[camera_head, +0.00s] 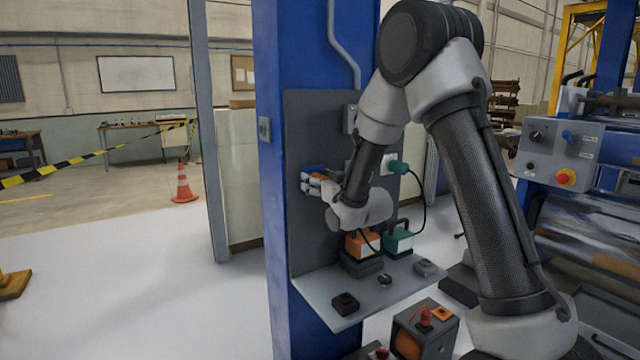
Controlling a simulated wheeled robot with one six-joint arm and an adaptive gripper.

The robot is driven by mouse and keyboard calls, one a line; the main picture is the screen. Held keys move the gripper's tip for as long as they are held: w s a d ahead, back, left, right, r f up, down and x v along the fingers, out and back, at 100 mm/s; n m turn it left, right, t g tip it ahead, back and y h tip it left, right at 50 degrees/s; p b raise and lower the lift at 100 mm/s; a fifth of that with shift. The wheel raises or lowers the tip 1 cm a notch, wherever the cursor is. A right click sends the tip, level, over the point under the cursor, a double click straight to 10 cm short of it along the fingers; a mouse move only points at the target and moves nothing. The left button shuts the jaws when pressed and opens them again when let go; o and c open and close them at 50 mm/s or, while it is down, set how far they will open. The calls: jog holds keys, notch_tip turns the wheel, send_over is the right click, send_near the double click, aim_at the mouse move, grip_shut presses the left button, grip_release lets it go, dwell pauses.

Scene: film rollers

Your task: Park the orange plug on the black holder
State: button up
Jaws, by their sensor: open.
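My gripper (316,183) is at the left part of the dark grey panel, with its jaws open around or beside a small orange piece (319,176). This looks like the orange plug, beside a blue part on the panel. The gripper and wrist hide much of it, and I cannot tell if the fingers touch it. An orange block (361,242) with a white face sits lower on a dark base, with a dark cable near it. A small black block (345,303), which looks like the black holder, stands at the shelf's front left with nothing on it.
A teal plug (398,167) sits right of my wrist, its cable looping down to a teal block (398,241). The grey shelf (318,293) also carries small dark fittings (385,280). A blue column (274,230) stands left. A box with a red knob (425,328) is below.

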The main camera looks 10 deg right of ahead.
jog(key=shift+c, duration=0.2)
dwell(0.6)
grip_shut()
jog(key=v, duration=0.6)
dwell(1.1)
